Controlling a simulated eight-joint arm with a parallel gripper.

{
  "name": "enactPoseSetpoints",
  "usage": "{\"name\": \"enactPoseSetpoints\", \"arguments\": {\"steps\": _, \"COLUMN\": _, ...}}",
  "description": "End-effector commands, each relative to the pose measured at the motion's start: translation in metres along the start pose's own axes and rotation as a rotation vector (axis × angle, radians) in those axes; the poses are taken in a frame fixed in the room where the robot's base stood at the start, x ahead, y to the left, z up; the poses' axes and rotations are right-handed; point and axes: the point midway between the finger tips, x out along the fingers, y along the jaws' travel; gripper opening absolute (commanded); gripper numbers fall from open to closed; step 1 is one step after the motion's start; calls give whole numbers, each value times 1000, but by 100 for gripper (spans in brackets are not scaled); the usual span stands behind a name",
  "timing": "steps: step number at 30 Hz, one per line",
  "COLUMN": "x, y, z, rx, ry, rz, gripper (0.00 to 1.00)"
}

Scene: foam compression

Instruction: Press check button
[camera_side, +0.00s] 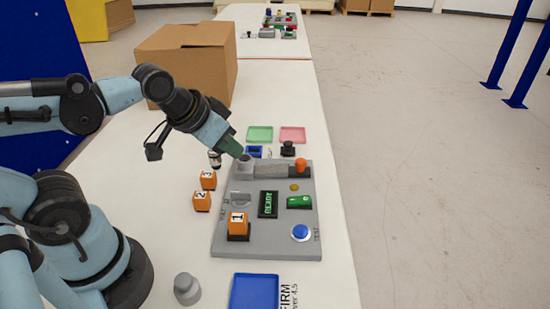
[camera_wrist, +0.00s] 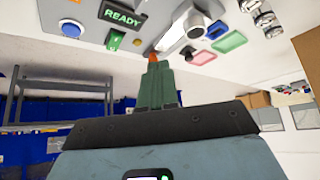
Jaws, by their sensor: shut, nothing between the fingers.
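A grey panel (camera_side: 268,240) lies on the white table. A round blue button (camera_side: 300,232) in a white ring sits at its near right corner, beside lettering that seems to read TEST. The blue button also shows at the upper left of the wrist view (camera_wrist: 71,29). No button is marked check legibly. My gripper (camera_side: 234,150), with green fingers, is shut and empty over the panel's far left part, away from the blue button. In the wrist view its fingertips (camera_wrist: 155,62) overlap an orange knob (camera_wrist: 152,55); contact cannot be told.
The panel carries a READY display (camera_side: 268,204), a green switch (camera_side: 299,202), a yellow button (camera_side: 294,187) and an orange block marked 1 (camera_side: 238,223). Blocks 2 (camera_side: 202,201) and 3 (camera_side: 208,179) stand left. A cardboard box (camera_side: 190,60) stands behind; a blue tray (camera_side: 254,292) lies in front.

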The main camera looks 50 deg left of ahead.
Motion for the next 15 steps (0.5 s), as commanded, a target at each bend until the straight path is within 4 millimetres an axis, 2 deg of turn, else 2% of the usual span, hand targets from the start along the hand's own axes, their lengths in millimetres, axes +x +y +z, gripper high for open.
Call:
{"name": "enactPoseSetpoints", "arguments": {"steps": 5, "x": -3, "y": 19, "z": -14, "rx": 94, "ry": -78, "rz": 37, "gripper": 0}}
{"name": "enactPoseSetpoints", "arguments": {"steps": 15, "x": -6, "y": 82, "z": -43, "rx": 404, "ry": -322, "rz": 140, "gripper": 0}}
